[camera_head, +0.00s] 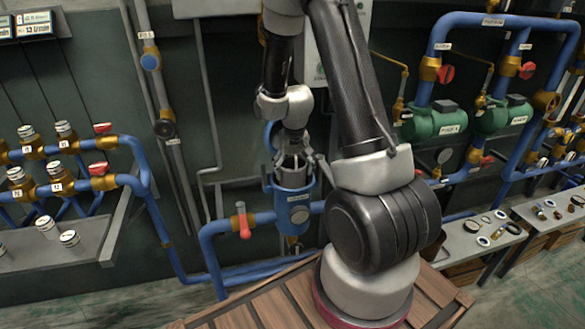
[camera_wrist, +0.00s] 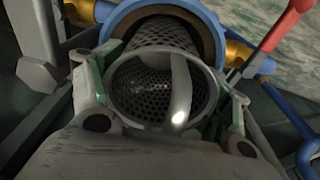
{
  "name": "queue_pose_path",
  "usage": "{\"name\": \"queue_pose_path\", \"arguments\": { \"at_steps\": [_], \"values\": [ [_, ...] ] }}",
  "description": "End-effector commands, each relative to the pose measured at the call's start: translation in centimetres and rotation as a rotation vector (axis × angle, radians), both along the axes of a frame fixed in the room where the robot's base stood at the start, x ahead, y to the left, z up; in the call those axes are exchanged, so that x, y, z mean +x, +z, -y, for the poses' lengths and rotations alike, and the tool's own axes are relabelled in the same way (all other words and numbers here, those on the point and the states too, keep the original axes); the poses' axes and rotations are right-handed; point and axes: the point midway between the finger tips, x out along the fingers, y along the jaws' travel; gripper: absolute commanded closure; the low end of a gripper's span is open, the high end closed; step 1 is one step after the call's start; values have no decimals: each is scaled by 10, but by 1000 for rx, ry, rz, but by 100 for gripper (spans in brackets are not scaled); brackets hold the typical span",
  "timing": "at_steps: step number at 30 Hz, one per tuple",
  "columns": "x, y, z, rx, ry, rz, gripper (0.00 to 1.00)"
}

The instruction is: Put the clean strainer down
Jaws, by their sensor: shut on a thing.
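The strainer (camera_wrist: 158,88) is a grey perforated metal basket with a rim and a bail across its mouth. My gripper (camera_wrist: 160,105) is shut on it, with a finger on each side of its rim. In the wrist view the strainer's lower part reaches into or over the round opening of the blue housing (camera_wrist: 200,25), which has a brown inner ring. In the head view my gripper (camera_head: 293,165) is right above the blue housing (camera_head: 291,212), pointing down. How deep the strainer sits there cannot be told.
A red-handled valve (camera_head: 243,222) stands left of the housing, and its red handle (camera_wrist: 287,25) shows in the wrist view. Blue pipes run along the wall. A bench (camera_head: 462,250) with small parts is at right, and a grey shelf (camera_head: 85,250) with canisters at left.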

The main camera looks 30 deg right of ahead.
Motion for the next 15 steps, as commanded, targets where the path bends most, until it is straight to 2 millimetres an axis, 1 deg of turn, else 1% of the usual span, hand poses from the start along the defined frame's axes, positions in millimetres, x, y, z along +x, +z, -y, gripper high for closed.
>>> {"name": "queue_pose_path", "arguments": {
  "at_steps": [6,10,11,13,14,15],
  "values": [
    [0,-6,0,0,0,1,52],
    [0,-7,0,0,1,1,52],
    [0,-7,0,0,0,1,18],
    [0,-7,0,0,0,1,5],
    [0,-7,0,0,0,1,1],
    [0,-7,0,0,0,1,1]
  ]
}}
